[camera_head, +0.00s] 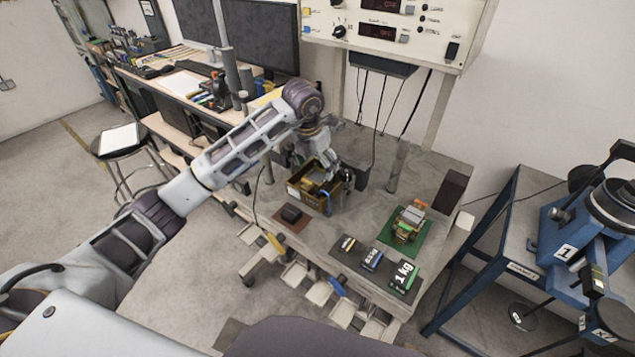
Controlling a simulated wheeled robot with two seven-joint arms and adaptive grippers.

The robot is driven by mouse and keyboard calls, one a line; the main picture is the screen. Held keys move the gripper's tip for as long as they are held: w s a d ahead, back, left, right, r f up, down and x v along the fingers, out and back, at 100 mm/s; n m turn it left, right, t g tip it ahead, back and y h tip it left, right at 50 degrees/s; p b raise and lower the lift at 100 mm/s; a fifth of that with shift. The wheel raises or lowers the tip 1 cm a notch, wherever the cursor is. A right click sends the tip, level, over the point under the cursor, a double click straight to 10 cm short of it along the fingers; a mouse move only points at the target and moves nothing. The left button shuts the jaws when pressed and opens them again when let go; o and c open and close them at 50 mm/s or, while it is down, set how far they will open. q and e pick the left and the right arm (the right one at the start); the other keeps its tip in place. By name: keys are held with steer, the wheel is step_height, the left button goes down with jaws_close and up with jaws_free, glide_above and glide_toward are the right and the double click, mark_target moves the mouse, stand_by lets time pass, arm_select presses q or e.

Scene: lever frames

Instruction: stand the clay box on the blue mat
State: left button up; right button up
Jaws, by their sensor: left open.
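My left gripper (334,177) is over the open brown crate (305,193) on the bench, with its fingers low at the crate's far right side. It is open, and the view is too small to tell what lies between its fingers. I cannot pick out a clay box for certain; the crate's contents are partly hidden by my gripper. No blue mat shows clearly; my left arm and gripper cover part of the bench behind the crate. My right gripper is not in view.
A green mat (421,243) bears a small stack of items. Labelled blocks, one marked 1 kg (403,277), lie along the front edge. A dark brown upright box (452,189) stands at the bench's right end.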

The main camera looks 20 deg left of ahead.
mark_target(317, 177)
arm_select(q)
steer(key=shift+s+b+x, duration=0.2)
steer(key=shift+b+x, duration=0.4)
steer(key=shift+x, duration=0.35)
steer(key=shift+s+b+x, duration=0.25)
steer(key=shift+b+x, duration=0.35)
steer(key=shift+x, duration=0.4)
steer(key=shift+a+f, duration=0.15)
steer(key=shift+f, duration=0.2)
steer(key=shift+f+b, duration=0.45)
steer(key=shift+f, duration=0.25)
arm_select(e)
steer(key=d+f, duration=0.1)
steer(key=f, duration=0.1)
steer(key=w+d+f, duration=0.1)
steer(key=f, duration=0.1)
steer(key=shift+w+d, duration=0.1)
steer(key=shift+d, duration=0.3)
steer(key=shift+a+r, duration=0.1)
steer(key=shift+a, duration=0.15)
